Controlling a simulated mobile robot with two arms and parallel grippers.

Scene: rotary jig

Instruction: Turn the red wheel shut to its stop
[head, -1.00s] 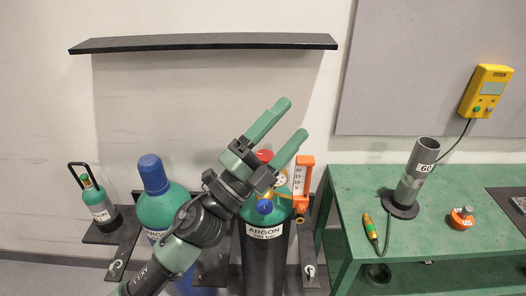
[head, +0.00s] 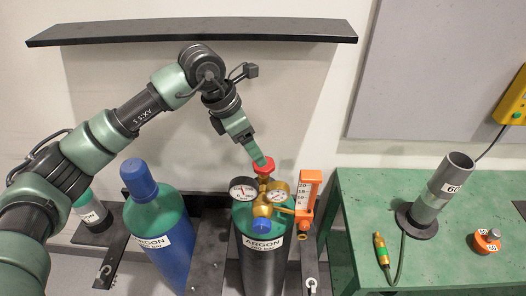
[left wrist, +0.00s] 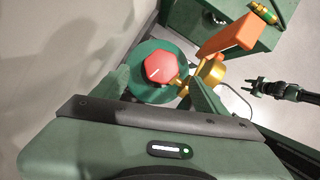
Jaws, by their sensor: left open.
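The red wheel (head: 264,168) sits on top of the brass valve of the green-shouldered argon cylinder (head: 262,222). My left gripper (head: 262,160) comes down from above, with its fingertips at the wheel. In the left wrist view the red wheel (left wrist: 160,68) is a faceted knob with a short white mark on top. It lies between the two spread fingers of the open left gripper (left wrist: 160,88), with a gap visible on each side. A dark gripper-like part, probably my right gripper (left wrist: 252,89), shows at the right of the left wrist view; its jaw state is unclear.
Two gauges (head: 243,189), a blue knob (head: 262,225) and an orange flowmeter (head: 307,192) crowd the valve. A blue-capped cylinder (head: 158,222) stands to the left. A black shelf (head: 290,31) is above. A green bench (head: 360,200) holds a grey tube (head: 440,190).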

